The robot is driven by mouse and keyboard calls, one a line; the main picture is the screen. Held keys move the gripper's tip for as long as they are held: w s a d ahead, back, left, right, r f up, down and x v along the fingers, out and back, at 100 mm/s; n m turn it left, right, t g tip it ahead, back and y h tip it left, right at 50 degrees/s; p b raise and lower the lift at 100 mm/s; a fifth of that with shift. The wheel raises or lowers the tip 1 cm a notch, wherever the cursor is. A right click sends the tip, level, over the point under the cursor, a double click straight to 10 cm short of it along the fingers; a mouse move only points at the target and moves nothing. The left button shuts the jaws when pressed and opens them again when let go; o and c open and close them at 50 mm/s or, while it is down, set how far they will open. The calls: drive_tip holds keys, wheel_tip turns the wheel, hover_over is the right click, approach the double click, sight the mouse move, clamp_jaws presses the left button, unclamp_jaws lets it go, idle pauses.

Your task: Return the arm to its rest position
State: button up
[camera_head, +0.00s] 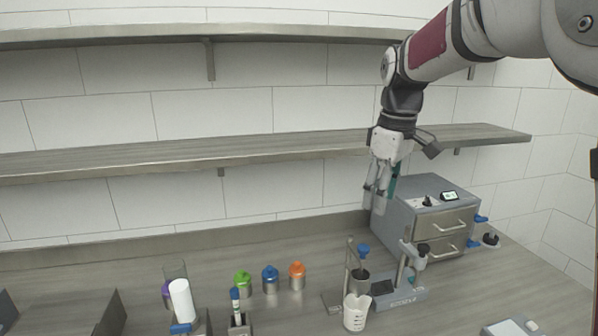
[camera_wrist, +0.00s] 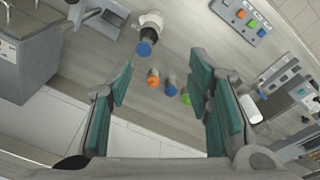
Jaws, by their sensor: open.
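My gripper (camera_head: 379,202) hangs from my raised arm at right of centre in the head view, fingers pointing down. It is in the air just left of the grey drawer unit and below the lower shelf's level. In the wrist view my gripper (camera_wrist: 162,65) has its two teal-padded fingers spread wide, with nothing between them. No rest position is marked in either view.
The lower shelf (camera_head: 290,153) runs close behind my wrist. The grey drawer unit (camera_head: 420,215) stands right of the fingers. A white beaker (camera_head: 356,313) stands below on the worktop. Green (camera_head: 243,284), blue (camera_head: 270,280) and orange (camera_head: 297,276) lidded jars stand left.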

drive_tip(key=s+r+m+t, duration=0.1)
drive_tip(key=s+r+m, duration=0.1)
drive_tip(key=s, duration=0.5)
drive_tip(key=s+r+m+t, duration=0.1)
drive_tip(key=s+r+m, duration=0.1)
drive_tip(key=s, duration=0.6)
drive_tip(key=s+f+m+t, duration=0.2)
drive_tip(key=s+f+m, duration=0.2)
drive_tip(key=s, duration=0.8)
drive_tip(key=shift+s+a+f+m, duration=0.25)
drive_tip(key=shift+f+m, duration=0.15)
drive_tip(key=shift+f, duration=0.3)
